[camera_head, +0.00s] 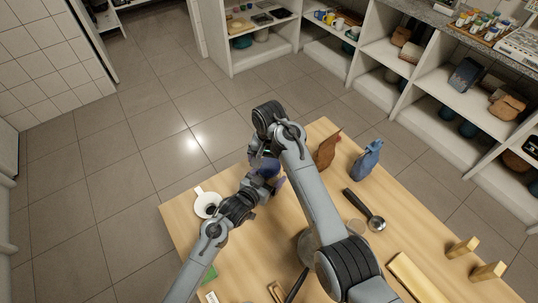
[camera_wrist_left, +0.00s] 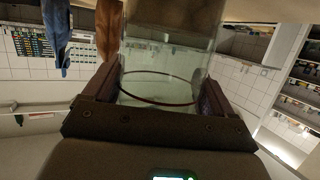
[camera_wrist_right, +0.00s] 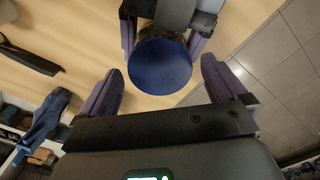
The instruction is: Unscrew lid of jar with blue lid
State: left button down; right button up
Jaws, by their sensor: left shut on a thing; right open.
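The jar (camera_wrist_left: 165,75) is clear glass and sits between the fingers of my left gripper (camera_wrist_left: 160,90), which is shut on it. Its blue lid (camera_wrist_right: 160,66) faces my right wrist camera, with the jar body mostly hidden behind it. My right gripper (camera_wrist_right: 160,74) is open, with one finger on each side of the lid and visible gaps between them. In the head view, the two grippers meet above the table's far left part, where my right gripper (camera_head: 266,153) and arm links hide most of the jar.
A white mug (camera_head: 201,196) stands near the table's left edge. A dark-handled ladle (camera_head: 375,222) lies to the right. Wooden pegs (camera_head: 463,247) rise at the right side.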

jog(key=shift+f, duration=0.3)
jog(key=shift+c, duration=0.3)
jog(key=c, duration=1)
jog(key=n, duration=0.3)
jog(key=shift+c, duration=0.2)
jog(key=o, duration=1.1)
jog(key=shift+o, duration=0.2)
